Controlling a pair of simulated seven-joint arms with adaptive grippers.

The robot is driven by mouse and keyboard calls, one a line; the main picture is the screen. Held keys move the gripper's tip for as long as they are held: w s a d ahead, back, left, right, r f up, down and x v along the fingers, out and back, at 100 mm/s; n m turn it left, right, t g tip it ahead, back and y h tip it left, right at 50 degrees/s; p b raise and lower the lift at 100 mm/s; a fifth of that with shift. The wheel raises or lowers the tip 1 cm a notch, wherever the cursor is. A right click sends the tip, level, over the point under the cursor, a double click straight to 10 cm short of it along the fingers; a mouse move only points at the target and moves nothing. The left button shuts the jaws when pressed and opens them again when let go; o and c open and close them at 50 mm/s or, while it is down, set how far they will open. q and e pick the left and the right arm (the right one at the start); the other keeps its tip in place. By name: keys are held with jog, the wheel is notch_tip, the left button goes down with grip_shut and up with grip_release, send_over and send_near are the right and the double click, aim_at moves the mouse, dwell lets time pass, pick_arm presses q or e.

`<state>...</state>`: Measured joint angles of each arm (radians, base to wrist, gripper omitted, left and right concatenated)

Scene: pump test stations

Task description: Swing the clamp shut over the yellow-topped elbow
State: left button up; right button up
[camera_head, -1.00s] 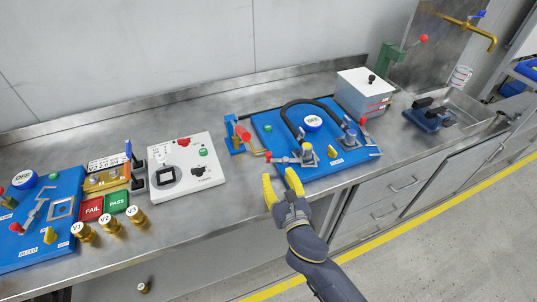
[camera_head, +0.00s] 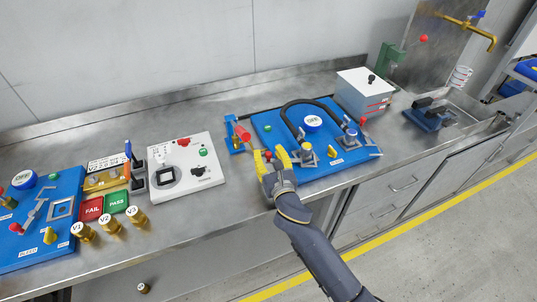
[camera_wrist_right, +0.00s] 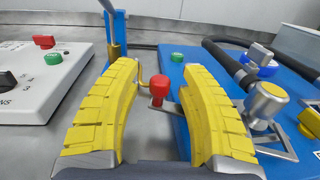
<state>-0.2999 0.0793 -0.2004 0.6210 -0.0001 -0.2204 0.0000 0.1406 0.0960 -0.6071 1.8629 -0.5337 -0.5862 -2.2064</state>
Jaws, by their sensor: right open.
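The elbow (camera_wrist_right: 268,103) is a silver fitting with a yellow top. It stands near the left front of the right-hand blue board, and also shows in the head view (camera_head: 307,152). The clamp's red knob (camera_wrist_right: 160,86) is on a metal link at the board's left edge. A flat metal frame (camera_wrist_right: 272,143) sits around the elbow's foot; the finger hides part of the linkage between. My right gripper (camera_head: 269,153) has yellow fingers, open on either side of the red knob in the wrist view. I cannot tell whether they touch it. My left gripper is not in view.
A blue stand with a red-ended part (camera_head: 241,133) is just behind my right gripper. A white control box (camera_head: 187,165) lies to the left. A yellow knob (camera_head: 333,152) and a black hose (camera_head: 290,108) are on the same board. The bench front (camera_head: 220,205) is clear.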

grip_shut()
dwell(0.4)
